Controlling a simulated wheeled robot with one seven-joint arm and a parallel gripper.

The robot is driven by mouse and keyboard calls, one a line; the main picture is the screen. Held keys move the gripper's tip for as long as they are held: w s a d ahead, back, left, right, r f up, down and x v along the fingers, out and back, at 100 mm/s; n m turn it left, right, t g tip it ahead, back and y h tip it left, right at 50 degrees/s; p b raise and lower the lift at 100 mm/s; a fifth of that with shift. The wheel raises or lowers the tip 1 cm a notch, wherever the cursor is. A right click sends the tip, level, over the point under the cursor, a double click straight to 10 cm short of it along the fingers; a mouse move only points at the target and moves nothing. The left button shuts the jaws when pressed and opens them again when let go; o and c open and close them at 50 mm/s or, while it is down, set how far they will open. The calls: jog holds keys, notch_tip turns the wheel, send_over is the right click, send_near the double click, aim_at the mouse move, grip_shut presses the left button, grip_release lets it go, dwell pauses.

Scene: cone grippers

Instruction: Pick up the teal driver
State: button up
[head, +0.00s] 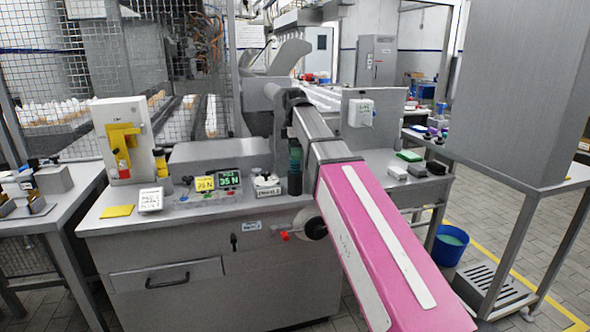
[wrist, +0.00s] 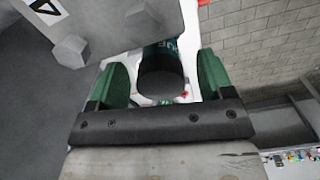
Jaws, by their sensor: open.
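The teal driver (wrist: 162,75) shows in the wrist view as a round black end with a dark teal body carrying pale lettering beyond it. My gripper (wrist: 163,62) is open, with one green finger on each side of the driver. Gaps show between the driver and both fingers, the one at the right a little wider. In the head view, a dark teal upright cylinder (head: 294,158) stands on the bench just below the end of my arm. My fingers cannot be told apart clearly there.
The grey bench (head: 210,212) holds a green display (head: 228,179), a yellow display (head: 204,184) and a small white labelled block (head: 267,185) close left of the cylinder. A white and yellow unit (head: 124,140) stands at the left. A blue bucket (head: 450,245) is on the floor at right.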

aim_at(294, 165)
notch_tip(294, 165, down, 3)
jog(key=shift+r, duration=0.2)
jog(key=c, duration=1.1)
jog(key=shift+r, duration=0.1)
